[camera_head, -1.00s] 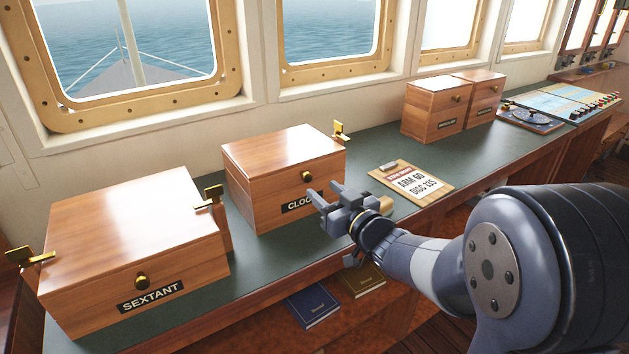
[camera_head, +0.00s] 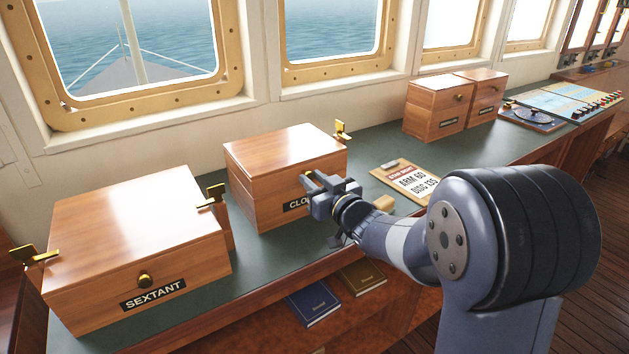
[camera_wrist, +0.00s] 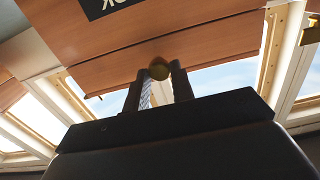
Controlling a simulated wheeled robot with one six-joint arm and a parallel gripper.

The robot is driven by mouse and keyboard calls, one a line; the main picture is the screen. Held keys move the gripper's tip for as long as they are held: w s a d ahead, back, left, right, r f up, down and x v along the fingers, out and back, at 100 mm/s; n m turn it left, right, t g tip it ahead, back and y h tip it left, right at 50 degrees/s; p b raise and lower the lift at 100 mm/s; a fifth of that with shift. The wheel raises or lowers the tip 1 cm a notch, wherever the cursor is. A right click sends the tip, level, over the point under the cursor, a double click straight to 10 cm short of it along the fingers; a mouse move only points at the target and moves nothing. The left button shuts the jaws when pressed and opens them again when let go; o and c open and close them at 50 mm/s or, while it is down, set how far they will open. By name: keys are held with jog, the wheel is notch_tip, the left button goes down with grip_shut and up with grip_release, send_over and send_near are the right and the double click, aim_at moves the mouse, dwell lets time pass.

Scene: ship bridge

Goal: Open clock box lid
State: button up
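The clock box (camera_head: 262,172) is a wooden box on the green counter, with its lid (camera_head: 285,150) down. Its label is partly hidden by my gripper (camera_head: 312,182), which is at the box's front. In the wrist view, the round brass knob (camera_wrist: 159,68) sits between the two fingertips of my gripper (camera_wrist: 159,72). The fingers are close against both sides of the knob, with little or no gap. In the head view my gripper covers the knob.
The sextant box (camera_head: 135,240) stands at left with brass fittings beside it. A clipboard (camera_head: 408,182) lies right of the clock box. Two smaller wooden boxes (camera_head: 436,112) stand further back. Books (camera_head: 313,305) lie below the counter edge. Windows line the wall behind.

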grip_shut()
jog(key=shift+r, duration=0.1)
